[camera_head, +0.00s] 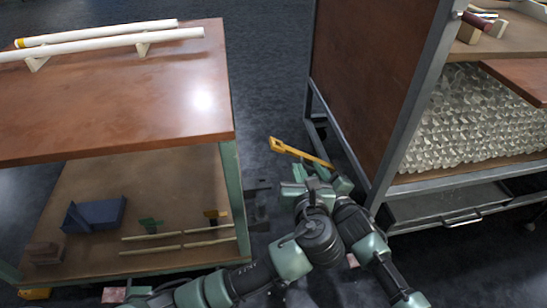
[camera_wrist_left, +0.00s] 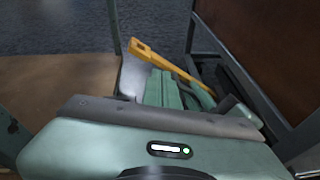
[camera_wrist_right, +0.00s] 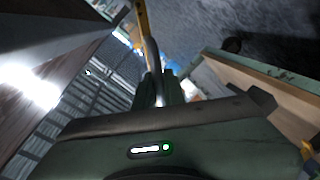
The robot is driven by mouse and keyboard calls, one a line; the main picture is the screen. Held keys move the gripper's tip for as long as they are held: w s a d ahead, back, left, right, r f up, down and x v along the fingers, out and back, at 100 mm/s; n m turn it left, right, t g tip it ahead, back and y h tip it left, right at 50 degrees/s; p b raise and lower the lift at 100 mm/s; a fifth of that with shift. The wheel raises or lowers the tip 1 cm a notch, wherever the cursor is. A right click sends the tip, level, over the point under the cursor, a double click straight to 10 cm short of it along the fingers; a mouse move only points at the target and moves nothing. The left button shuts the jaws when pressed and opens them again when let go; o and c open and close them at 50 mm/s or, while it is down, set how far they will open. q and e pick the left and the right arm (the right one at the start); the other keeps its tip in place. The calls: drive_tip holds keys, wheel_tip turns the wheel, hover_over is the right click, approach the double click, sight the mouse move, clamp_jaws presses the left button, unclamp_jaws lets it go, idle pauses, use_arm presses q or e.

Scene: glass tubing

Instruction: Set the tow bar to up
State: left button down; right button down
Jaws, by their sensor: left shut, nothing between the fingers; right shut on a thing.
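The tow bar (camera_head: 300,153) is yellow and slants in the gap between the two carts, with its looped end up and to the left. Its lower end is hidden by my grippers near the base of the right cart. My right gripper (camera_head: 338,178) is shut on the tow bar; in the right wrist view the bar (camera_wrist_right: 146,35) runs out beyond the fingers (camera_wrist_right: 158,86). My left gripper (camera_head: 293,187) is shut and empty just beside it. In the left wrist view, the bar (camera_wrist_left: 160,58) passes just beyond the fingers (camera_wrist_left: 163,90).
The right cart (camera_head: 365,90) holds many glass pieces (camera_head: 475,120). Floor between the carts is narrow; both arms are close together there.

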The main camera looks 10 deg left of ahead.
sight(274, 149)
drive_tip(key=shift+d, duration=0.1)
use_arm(q)
drive_tip(key=s+a+f+m+g+y, duration=0.1)
drive_tip(key=s+a+f+m+y, duration=0.15)
drive_tip(key=a+y, duration=0.2)
drive_tip(key=w+a, duration=0.2)
drive_tip(key=w, duration=0.7)
drive_tip(key=shift+a, duration=0.2)
drive_tip(key=shift+r+h, duration=0.1)
drive_tip(key=shift+h, duration=0.15)
drive_tip(key=shift+w+d+r, duration=0.1)
drive_tip(key=shift+d+r, duration=0.45)
drive_tip(key=shift+r, duration=0.15)
use_arm(e)
drive_tip(key=c, duration=1.5)
unclamp_jaws()
drive_tip(key=shift+f, duration=0.1)
use_arm(q)
drive_tip(key=shift+a, duration=0.1)
